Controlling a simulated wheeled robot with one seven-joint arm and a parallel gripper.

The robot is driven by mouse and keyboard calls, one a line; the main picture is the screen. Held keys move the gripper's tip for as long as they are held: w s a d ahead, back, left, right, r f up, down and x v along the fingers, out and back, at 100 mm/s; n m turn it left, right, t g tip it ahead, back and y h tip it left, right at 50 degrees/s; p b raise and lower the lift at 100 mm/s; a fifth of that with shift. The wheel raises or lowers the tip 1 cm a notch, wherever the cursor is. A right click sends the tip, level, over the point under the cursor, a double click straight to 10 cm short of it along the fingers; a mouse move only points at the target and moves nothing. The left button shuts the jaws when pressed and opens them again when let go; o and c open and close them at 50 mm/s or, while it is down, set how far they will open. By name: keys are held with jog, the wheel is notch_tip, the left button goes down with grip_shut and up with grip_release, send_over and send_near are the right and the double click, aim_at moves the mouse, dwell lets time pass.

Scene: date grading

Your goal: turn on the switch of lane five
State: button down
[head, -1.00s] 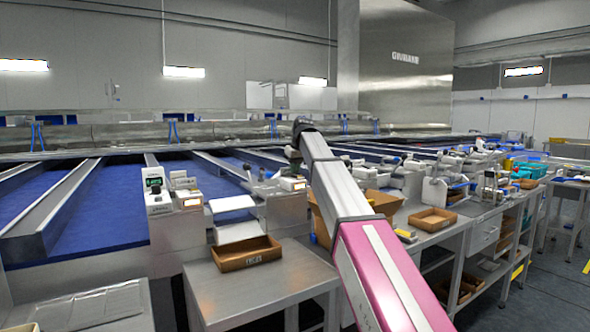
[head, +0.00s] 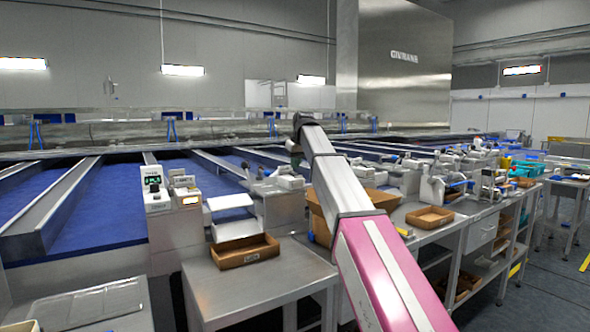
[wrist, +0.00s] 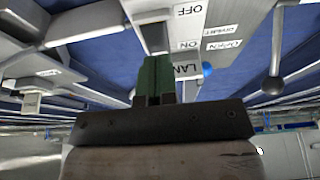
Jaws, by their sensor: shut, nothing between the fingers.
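In the wrist view my gripper (wrist: 156,82) shows its green fingers, which are together with nothing between them. The fingertips are against or just in front of a grey block on a pale control housing (wrist: 228,18); I cannot tell whether they touch. Beside them is a label (wrist: 188,30) reading OFF and ON, upside down. A lane label (wrist: 187,71) reading "LAN" is partly cut off by the fingers, so its number is hidden. The switch itself is not clearly visible. In the head view my gripper is mostly hidden behind my arm, near a row of lane control boxes.
A lever with a dark ball knob (wrist: 272,86) and a blue knob (wrist: 207,69) are close to my gripper's right. In the head view a control box with a green display (head: 155,190), a brown tray (head: 245,262) and a cardboard box (head: 320,226) stand near my arm.

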jog(key=v, duration=1.1)
jog(key=shift+r, duration=0.5)
jog(key=shift+w, duration=0.15)
